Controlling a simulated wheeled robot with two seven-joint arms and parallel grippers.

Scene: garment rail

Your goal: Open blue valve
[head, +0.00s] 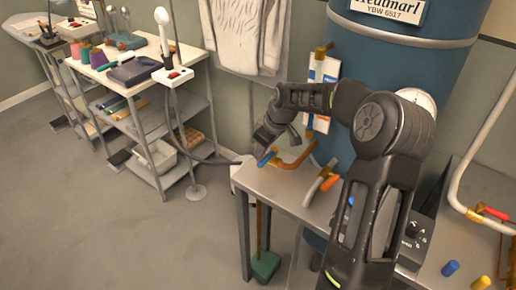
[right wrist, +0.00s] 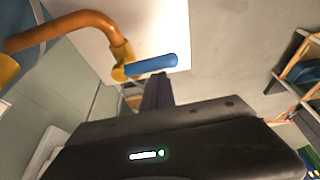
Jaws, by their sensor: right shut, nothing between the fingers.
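The blue valve is a blue lever (head: 266,158) on a brass body at the end of a copper pipe (head: 296,160), above the left end of the metal table. In the right wrist view the blue lever (right wrist: 152,65) sticks out to the right from its brass body. My right gripper (head: 264,142) is just above the lever in the head view. In the right wrist view its dark fingers (right wrist: 157,92) are shut and empty, close by the lever. I cannot tell whether they touch it. My left gripper is not in view.
A blue boiler tank (head: 350,62) stands behind my right arm. An orange-handled valve (head: 330,183) is right of the blue one, and a red-handled valve (head: 494,214) is far right. The metal table (head: 285,190) lies below.

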